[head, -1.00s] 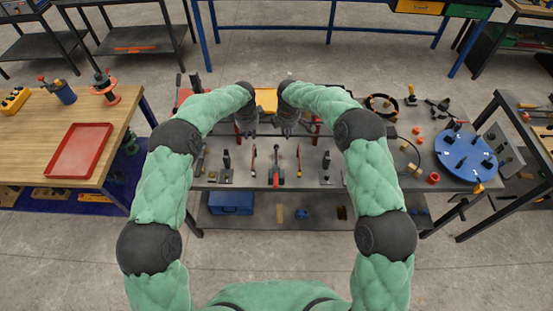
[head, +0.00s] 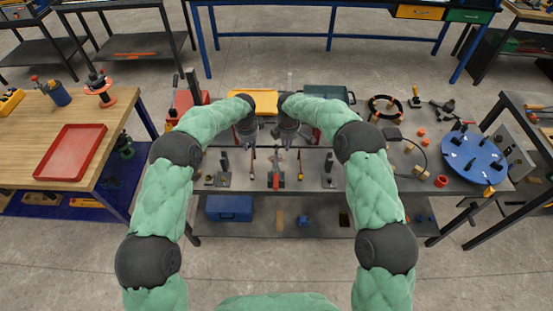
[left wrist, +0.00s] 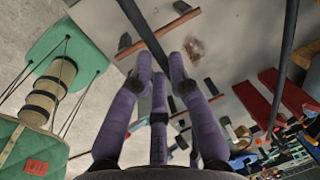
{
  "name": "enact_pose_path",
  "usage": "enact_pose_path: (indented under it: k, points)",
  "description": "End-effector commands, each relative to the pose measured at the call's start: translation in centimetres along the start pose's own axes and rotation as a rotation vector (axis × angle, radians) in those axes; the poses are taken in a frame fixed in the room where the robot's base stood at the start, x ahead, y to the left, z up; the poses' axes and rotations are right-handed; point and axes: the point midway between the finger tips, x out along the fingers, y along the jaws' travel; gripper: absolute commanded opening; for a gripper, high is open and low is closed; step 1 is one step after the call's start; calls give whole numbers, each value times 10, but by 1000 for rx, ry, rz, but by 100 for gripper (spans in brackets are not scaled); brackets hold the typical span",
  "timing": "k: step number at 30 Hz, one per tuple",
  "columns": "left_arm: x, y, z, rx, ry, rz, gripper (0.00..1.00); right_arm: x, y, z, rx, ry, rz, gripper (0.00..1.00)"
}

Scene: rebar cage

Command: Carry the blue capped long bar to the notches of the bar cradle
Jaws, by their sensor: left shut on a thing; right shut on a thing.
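My left gripper (head: 247,139) and my right gripper (head: 288,139) are close together over the middle of the grey workbench. In the left wrist view, the purple fingers of my left gripper (left wrist: 165,75) are shut on a dark long bar (left wrist: 143,30). In the head view the bar is mostly hidden or too thin to follow, and its blue caps cannot be made out. My right gripper is shut, its hold hidden by the hand. Two dark uprights on small bases, a left one (head: 224,166) and a right one (head: 328,169), look like the bar cradle; their notches are too small to see.
Small tools, including a red-based one (head: 276,180), lie between the uprights. A yellow tray (head: 252,97) and a dark green tray (head: 326,92) sit behind the hands. A blue turntable (head: 474,157) and loose parts occupy the right. A wooden bench (head: 30,130) stands left.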

Motion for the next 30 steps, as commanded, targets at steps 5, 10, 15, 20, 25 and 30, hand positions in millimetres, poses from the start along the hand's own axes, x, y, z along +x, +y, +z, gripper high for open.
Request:
enact_pose_path:
  k: [5, 10, 15, 20, 25, 30]
  points:
    - [2, 0, 0, 0, 0, -1, 0, 2, 0, 0, 1, 1, 2, 0]
    - [8, 1, 0, 0, 0, -1, 0, 7, 0, 0, 1, 1, 2, 0]
    - [15, 2, 0, 0, 0, 0, 0, 14, -2, 0, 1, 1, 2, 0]
    - [22, 4, 0, 0, 0, 0, 0, 22, -3, 0, 1, 1, 2, 0]
    - [30, 5, 0, 0, 0, -1, 0, 29, -4, 0, 1, 1, 2, 0]
    - [37, 6, 0, 0, 0, -1, 0, 36, -5, 0, 1, 1, 2, 0]
